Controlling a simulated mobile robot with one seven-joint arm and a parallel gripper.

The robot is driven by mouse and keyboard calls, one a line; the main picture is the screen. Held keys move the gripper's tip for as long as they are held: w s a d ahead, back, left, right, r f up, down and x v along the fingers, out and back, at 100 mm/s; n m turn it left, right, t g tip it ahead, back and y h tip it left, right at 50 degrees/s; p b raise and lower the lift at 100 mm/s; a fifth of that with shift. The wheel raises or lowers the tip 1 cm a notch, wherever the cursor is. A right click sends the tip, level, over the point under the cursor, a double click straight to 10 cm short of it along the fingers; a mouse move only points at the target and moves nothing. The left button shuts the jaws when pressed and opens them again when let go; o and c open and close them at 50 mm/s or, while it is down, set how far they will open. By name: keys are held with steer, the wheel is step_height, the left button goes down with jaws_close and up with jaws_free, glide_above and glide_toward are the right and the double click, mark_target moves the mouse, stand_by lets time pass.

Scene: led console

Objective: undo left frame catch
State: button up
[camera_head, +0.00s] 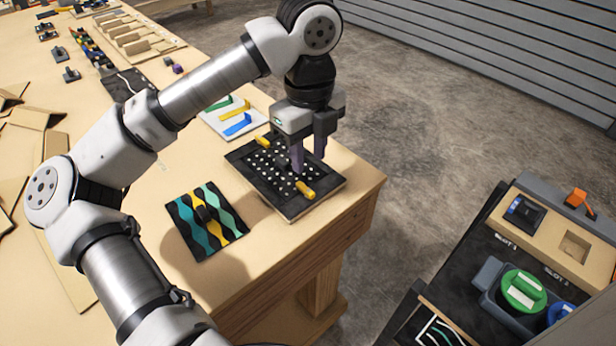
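A square black frame (272,186) with white dots lies near the table corner. One yellow catch (263,142) is at its far left edge, and another yellow catch (306,190) is at its near right side. My gripper (308,164) points down over the right part of the frame, its two dark fingers spread apart with nothing visible between them. The fingertips are close to the near right catch, just behind it in the picture; I cannot tell whether they touch the frame. The far left catch is clear of the fingers. Whether either catch is fastened is not clear.
A mat with teal and yellow wavy strips (204,222) lies left of the frame. A white sheet with coloured pieces (233,118) lies behind it. Cardboard and small parts cover the far left table. A separate station with a green round part (523,291) stands at the lower right.

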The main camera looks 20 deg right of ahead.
mark_target(308, 191)
step_height(308, 191, down, 8)
steer(key=shift+p, duration=0.7)
jaws_close()
